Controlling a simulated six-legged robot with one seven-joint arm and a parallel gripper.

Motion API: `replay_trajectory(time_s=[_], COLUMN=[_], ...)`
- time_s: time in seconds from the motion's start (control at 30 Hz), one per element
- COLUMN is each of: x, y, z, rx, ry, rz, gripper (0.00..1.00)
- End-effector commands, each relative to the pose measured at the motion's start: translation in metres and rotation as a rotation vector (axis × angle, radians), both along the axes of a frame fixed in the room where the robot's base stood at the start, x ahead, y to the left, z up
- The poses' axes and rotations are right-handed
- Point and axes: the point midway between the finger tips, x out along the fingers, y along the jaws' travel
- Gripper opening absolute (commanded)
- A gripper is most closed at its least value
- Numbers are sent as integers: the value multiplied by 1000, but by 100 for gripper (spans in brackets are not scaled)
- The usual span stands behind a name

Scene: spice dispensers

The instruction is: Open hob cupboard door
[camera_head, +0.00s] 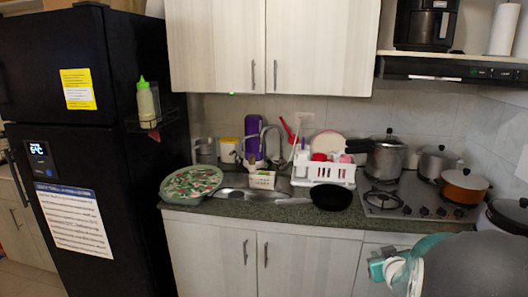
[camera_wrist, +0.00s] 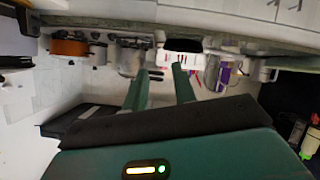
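The pale cupboard front below the hob (camera_head: 370,258) shows only as a narrow strip in the head view. My arm and gripper hide the rest, and no handle shows on that strip. The hob (camera_head: 410,203) is set in the dark counter above it, carrying pots. My gripper (camera_wrist: 161,68) has two green fingers spread apart in the wrist view, with nothing between them. In the head view its teal parts (camera_head: 382,267) are at the lower right, in front of the cupboard front. Contact with the cupboard cannot be told.
Two pale doors with upright handles (camera_head: 210,258) (camera_head: 305,266) are under the sink. A pressure cooker (camera_head: 385,160), an orange pot (camera_head: 463,186) and a black pan (camera_head: 330,197) stand above. A black fridge (camera_head: 90,150) is at left. The wrist view is upside down.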

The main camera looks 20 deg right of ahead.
Motion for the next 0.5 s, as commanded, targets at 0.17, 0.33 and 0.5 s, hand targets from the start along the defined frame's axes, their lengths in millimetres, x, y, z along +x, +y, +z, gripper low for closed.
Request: replay_trajectory(time_s=[0.17, 0.33, 0.5], x=[16, 4, -32], y=[83, 171, 263], z=[39, 61, 74], rx=[69, 170, 284], ry=[82, 182, 307], rz=[7, 45, 130], gripper=[27, 27, 27])
